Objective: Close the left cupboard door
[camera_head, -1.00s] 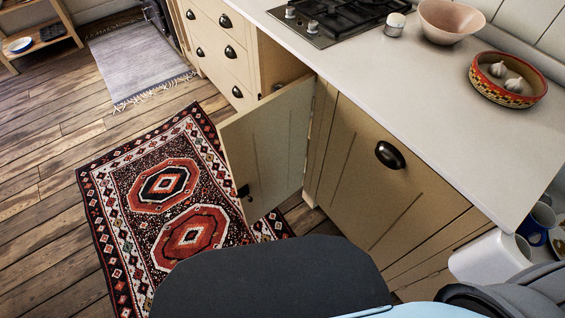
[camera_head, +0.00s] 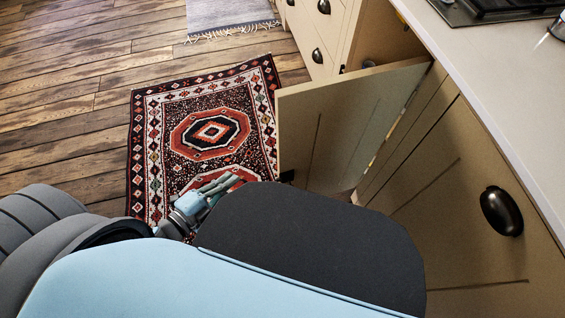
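The left cupboard door (camera_head: 345,120) is a cream panel that stands open, swung out from the counter front over the floor. A dark handle shows in part at its lower left edge. My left gripper (camera_head: 218,186) shows above the rug, to the left of the door and apart from it in the picture. It is small and partly hidden behind my own dark body part, so I cannot tell whether its fingers are open or shut. My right gripper is out of view.
A closed cupboard door (camera_head: 460,190) with a black cup handle is right of the open one. Drawers (camera_head: 318,35) stand beyond it. The counter top (camera_head: 490,75) runs along the right. A patterned rug (camera_head: 165,100) lies on the open wooden floor (camera_head: 60,110).

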